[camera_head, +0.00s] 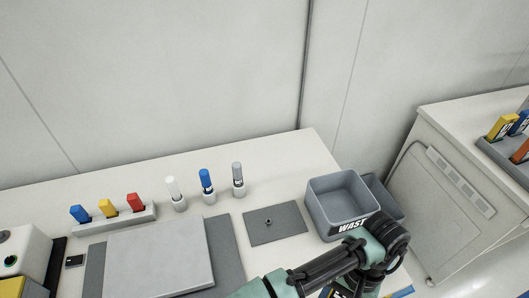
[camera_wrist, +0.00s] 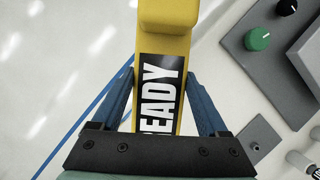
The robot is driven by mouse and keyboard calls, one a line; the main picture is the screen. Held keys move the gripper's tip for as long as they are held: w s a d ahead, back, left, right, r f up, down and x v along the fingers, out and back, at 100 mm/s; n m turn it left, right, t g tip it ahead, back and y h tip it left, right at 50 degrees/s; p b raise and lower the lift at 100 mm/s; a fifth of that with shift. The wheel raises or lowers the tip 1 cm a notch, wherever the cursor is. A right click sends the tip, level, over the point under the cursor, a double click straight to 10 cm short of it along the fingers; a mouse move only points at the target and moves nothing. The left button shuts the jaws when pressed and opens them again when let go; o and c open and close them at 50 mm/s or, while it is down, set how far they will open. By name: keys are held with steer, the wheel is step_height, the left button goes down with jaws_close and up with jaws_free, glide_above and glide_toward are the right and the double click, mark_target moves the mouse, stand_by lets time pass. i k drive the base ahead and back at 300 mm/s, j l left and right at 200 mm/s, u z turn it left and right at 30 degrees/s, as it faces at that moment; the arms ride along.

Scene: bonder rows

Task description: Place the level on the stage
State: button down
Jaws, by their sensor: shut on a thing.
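My gripper (camera_wrist: 158,85) is shut on a yellow block (camera_wrist: 166,42) with a black label reading "READY", in the wrist view. Its blue fingers stand on either side of the block, whose top end reaches past them. The label's lower end is partly hidden by my gripper. I cannot tell from its look whether this block is the level. In the head view a light grey slab (camera_head: 160,255) lies on a dark mat (camera_head: 228,262), and a dark plate (camera_head: 287,219) with a small peg lies right of it. I cannot tell which is the stage.
A grey bin (camera_head: 320,204) marked "WAST" stands at the bench's right end. A rack (camera_head: 93,227) holds blue, yellow and red tags; white, blue and grey capped holders (camera_head: 207,188) stand beside it. A second rack (camera_head: 490,146) is far right. The wrist view shows a green knob (camera_wrist: 257,40).

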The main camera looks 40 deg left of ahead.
mark_target(156, 256)
steer(key=k+u, duration=0.1)
steer(key=u, duration=0.35)
steer(key=k+u, duration=0.1)
steer(key=u, duration=0.35)
steer(key=i+l+u, duration=0.1)
steer(key=u, duration=1.25)
steer(key=i+l, duration=0.1)
steer(key=l, duration=0.55)
steer(key=i+l+u, duration=0.15)
steer(key=l, duration=0.55)
steer(key=i, duration=0.25)
